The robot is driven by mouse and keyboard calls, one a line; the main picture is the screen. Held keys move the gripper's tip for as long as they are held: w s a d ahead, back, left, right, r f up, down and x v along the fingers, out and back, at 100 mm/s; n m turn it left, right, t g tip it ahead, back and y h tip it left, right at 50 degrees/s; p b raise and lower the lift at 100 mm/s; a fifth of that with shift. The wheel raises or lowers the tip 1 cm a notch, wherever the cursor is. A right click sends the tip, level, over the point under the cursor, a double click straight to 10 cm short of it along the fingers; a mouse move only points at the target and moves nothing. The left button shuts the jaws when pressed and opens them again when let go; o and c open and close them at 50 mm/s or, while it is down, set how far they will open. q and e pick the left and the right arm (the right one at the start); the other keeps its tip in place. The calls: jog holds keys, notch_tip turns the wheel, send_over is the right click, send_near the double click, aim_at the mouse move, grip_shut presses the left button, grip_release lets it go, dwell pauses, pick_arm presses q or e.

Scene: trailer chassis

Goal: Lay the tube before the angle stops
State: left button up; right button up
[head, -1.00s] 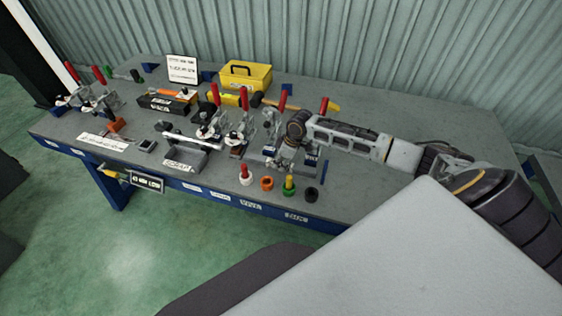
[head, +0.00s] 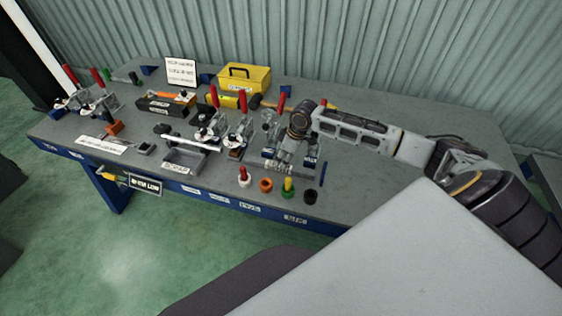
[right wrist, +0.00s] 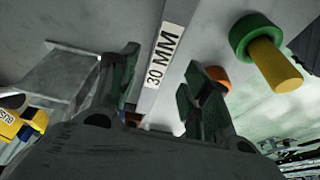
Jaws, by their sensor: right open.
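My right gripper (head: 283,167) points down over the right front part of the bench, beside the toggle clamps. In the right wrist view its two fingers (right wrist: 160,92) are open. A grey bar with a white "30 MM" label (right wrist: 166,55) runs between and beyond them. Gaps show on both sides of the bar. It looks like the tube, but I cannot be sure. In the head view the gripper mostly covers that spot. I cannot single out the angle stops there. My left gripper is not in view.
A green ring with a yellow peg (head: 288,187), an orange ring (head: 265,185), a red-and-white piece (head: 243,177) and a black piece (head: 310,197) stand near the front edge. Red-handled clamps (head: 241,135) stand left of my gripper. A yellow toolbox (head: 244,78) is behind.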

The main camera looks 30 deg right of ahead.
jog(key=v, duration=0.7)
jog(key=shift+r, duration=0.25)
